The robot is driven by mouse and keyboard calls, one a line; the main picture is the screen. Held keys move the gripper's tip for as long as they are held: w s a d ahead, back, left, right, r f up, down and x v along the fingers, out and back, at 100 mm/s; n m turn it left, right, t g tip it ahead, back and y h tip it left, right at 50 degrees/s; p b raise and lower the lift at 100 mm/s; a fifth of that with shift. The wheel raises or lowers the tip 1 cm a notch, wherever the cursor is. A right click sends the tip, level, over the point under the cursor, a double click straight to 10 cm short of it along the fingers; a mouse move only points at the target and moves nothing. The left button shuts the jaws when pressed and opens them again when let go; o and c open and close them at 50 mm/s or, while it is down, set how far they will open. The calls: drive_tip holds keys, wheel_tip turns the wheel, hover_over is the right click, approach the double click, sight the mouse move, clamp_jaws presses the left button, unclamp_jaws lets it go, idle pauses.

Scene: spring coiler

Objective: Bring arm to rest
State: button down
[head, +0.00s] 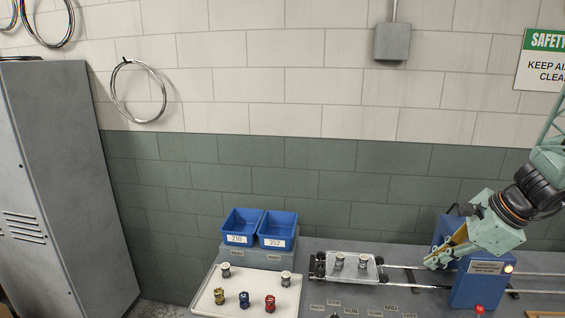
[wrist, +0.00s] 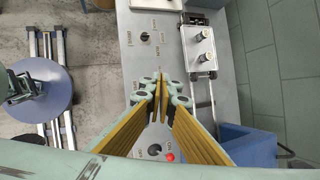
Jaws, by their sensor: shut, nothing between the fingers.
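My gripper (head: 432,264) is at the right of the head view, at the end of my pale green arm, tilted down and to the left. It is beside the blue machine box (head: 478,281) and above the rails (head: 415,286). In the wrist view my gripper (wrist: 158,92) has its fingertips together over the grey panel, with nothing between them. It appears clear of the panel, though the exact height is hard to tell.
A clear tray (head: 352,261) with two spools sits on the rails. A white tray (head: 205,300) holds several coloured spools. Two blue bins (head: 241,222) stand behind it. A red button (wrist: 170,157) and knobs are on the panel. A grey cabinet (head: 60,180) stands left.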

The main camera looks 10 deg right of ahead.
drive_tip(key=s+a+r+n+g+b, duration=0.1)
drive_tip(key=s+a+r+n+b, duration=0.15)
drive_tip(key=s+a+n, duration=0.6)
drive_tip(key=s+a+r+n+g+b, duration=0.1)
drive_tip(key=a+r+n+g+b, duration=0.2)
drive_tip(key=a, duration=1)
drive_tip(key=s+a+r+n+t+h+b, duration=0.1)
drive_tip(key=s+a+r+n+b, duration=0.1)
drive_tip(key=s+n, duration=0.4)
drive_tip(key=s+a+r+n+t+h+b, duration=0.1)
drive_tip(key=s+a+n, duration=0.4)
drive_tip(key=s, duration=0.9)
drive_tip(key=shift+a+r+n+t+h+b, duration=0.2)
drive_tip(key=shift+r+n+t+h+b, duration=0.2)
drive_tip(key=shift+n+h+b, duration=0.15)
drive_tip(key=shift+f, duration=0.2)
wheel_tip(320, 180, down, 13)
drive_tip(key=b, duration=1.3)
